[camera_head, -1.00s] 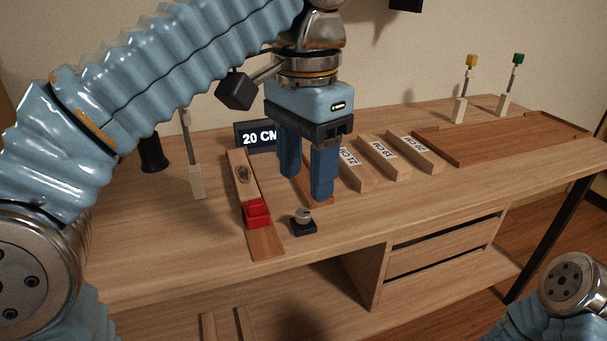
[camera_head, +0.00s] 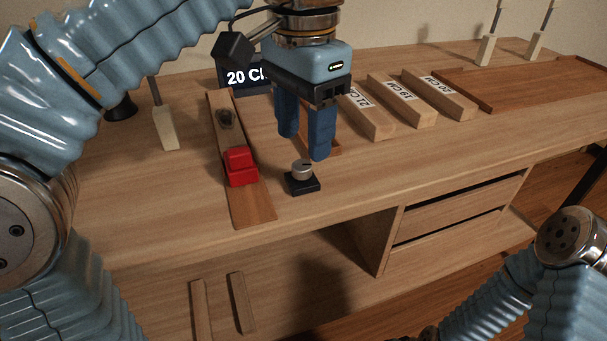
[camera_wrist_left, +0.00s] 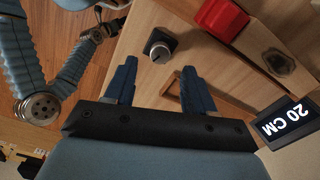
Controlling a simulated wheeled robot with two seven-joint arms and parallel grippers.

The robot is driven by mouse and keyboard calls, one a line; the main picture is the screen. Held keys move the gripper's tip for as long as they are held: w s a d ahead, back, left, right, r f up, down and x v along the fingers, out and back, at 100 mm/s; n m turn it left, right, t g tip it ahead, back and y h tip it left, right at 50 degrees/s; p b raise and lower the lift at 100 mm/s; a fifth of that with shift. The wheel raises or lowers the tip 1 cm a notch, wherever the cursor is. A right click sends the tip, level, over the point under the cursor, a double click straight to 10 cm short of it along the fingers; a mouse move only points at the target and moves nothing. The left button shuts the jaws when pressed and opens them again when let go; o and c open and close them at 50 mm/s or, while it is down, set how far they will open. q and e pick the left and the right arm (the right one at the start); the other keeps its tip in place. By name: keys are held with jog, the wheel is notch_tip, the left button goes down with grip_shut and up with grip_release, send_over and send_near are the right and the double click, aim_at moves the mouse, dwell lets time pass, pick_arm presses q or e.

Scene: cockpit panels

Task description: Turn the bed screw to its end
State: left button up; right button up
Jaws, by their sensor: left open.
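A small silver knob (camera_head: 302,169) with a pale mark on top sits on a black square base near the table's front. It also shows in the left wrist view (camera_wrist_left: 159,50). I cannot tell for sure which knob is the bed screw. My left gripper (camera_head: 305,147) points down, open and empty, with its fingertips just behind and above the silver knob, apart from it. My right arm shows at lower right; its gripper is not visible.
A black display reading 20 CM (camera_wrist_left: 285,121) stands behind the rail. Labelled wooden blocks (camera_head: 400,99) lie right of my left gripper, before a brown tray (camera_head: 520,82). Pale upright posts (camera_head: 165,128) stand at left and back right. The table right of the silver knob is clear.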

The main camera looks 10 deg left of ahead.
aim_at(304, 164)
pick_arm(q)
notch_tip(304, 164, down, 4)
jog(key=shift+f+b, duration=0.1)
jog(key=shift+b, duration=0.4)
grip_shut()
